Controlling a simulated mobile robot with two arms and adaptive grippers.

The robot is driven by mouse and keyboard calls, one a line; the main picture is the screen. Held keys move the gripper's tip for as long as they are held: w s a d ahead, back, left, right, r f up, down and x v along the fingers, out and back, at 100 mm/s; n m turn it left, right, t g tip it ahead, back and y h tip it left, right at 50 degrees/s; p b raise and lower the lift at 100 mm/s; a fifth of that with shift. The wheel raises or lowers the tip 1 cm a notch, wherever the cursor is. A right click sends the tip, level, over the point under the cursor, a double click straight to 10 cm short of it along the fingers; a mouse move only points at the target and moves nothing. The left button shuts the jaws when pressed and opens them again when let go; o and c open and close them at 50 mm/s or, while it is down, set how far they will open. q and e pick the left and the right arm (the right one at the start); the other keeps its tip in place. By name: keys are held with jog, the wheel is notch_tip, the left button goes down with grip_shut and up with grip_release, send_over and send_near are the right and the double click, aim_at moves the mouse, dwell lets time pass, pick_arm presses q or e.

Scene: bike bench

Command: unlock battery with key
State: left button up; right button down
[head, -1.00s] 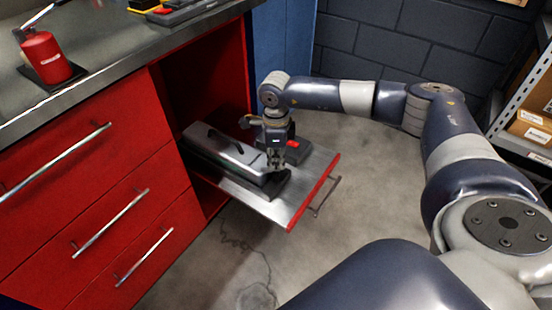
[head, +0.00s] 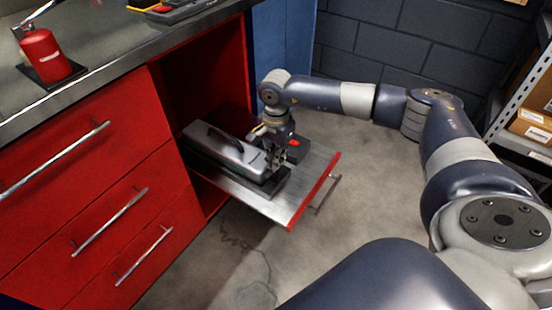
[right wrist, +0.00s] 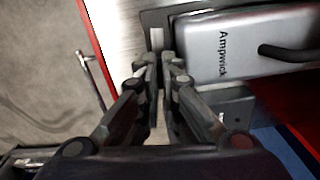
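The battery (head: 228,150) is a silver box with a black handle, lying in a dark cradle on a pulled-out metal tray (head: 283,205). In the right wrist view the battery (right wrist: 210,65) shows the word "Ampwick" at its near end. My right gripper (head: 275,166) points down at the tray-front end of the battery. In the right wrist view its fingertips (right wrist: 160,62) are close together beside the dark end of the cradle. I cannot make out a key or whether anything thin is between the fingers. My left gripper is not in view.
A black block with a red part (head: 293,143) sits on the tray behind my gripper. Red drawers (head: 95,200) with bar handles stand left. A red bottle (head: 45,55) stands on the workbench. Shelving with boxes (head: 535,120) is at right. The floor before the tray is clear.

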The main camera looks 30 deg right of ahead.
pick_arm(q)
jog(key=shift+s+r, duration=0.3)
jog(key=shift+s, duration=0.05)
pick_arm(e)
jog(key=shift+n, duration=0.9)
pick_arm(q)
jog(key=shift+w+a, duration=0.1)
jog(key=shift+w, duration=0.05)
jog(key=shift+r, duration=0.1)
pick_arm(e)
jog(key=c, duration=1.8)
grip_release()
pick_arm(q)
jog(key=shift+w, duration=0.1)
pick_arm(e)
jog(key=shift+r, duration=0.15)
notch_tip(320, 180, up, 12)
